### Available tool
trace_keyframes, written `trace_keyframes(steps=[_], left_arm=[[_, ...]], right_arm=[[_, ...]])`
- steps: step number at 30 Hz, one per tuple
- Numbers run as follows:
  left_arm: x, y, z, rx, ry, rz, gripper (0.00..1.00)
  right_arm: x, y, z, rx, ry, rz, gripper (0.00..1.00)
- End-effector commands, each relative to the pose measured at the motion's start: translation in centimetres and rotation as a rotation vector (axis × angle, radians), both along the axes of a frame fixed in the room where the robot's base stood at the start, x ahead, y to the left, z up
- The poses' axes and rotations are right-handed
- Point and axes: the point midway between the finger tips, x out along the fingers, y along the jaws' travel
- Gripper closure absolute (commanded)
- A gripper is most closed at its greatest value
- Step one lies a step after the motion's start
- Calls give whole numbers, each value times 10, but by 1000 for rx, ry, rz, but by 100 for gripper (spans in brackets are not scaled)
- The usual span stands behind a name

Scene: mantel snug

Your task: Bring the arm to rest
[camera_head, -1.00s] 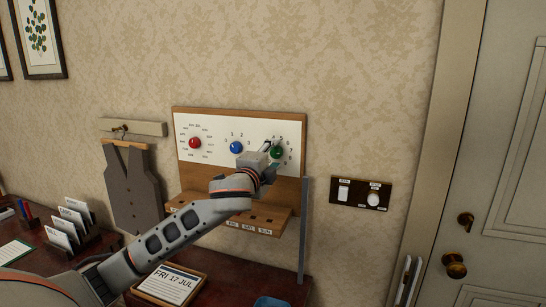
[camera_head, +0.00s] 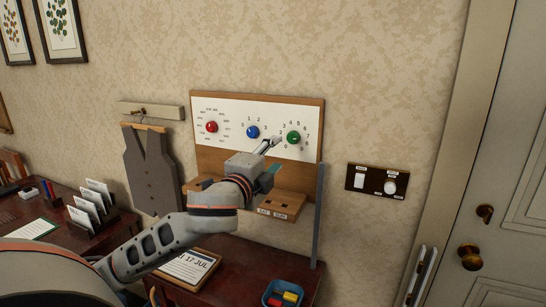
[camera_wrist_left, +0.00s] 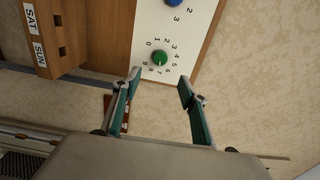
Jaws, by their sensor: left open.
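My left gripper (camera_head: 271,145) reaches up in front of the wooden calendar board, with its fingertips just left of the green knob (camera_head: 293,137) in the head view. In the left wrist view its two fingers (camera_wrist_left: 160,88) are spread apart with nothing between them. The green knob (camera_wrist_left: 159,58) lies beyond the fingertips there, with a gap of bare panel and wall between. The white panel (camera_head: 233,115) also carries a red knob (camera_head: 211,127) and a blue knob (camera_head: 253,132). The left arm is still extended over the desk. My right gripper does not show.
The desk (camera_head: 235,270) holds a date card (camera_head: 190,266), a blue tray (camera_head: 272,295) with coloured blocks, and a card rack (camera_head: 88,217). A waistcoat (camera_head: 149,170) hangs at left. A switch plate (camera_head: 377,182) and a door (camera_head: 520,170) are at right.

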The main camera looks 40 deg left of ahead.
Motion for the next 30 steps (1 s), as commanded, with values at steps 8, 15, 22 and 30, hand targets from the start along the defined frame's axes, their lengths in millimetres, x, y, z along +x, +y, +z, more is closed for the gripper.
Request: trace_keyframes(steps=[8, 15, 22, 30], left_arm=[[-3, -1, 0, -1, 0, 0, 57], [-3, -1, 0, -1, 0, 0, 57], [-5, -5, -26, -40, 35, 2, 57], [-48, -21, -179, -286, 247, 84, 57]], right_arm=[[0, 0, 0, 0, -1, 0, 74], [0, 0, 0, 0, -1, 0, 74], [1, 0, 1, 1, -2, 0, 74], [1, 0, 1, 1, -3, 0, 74]])
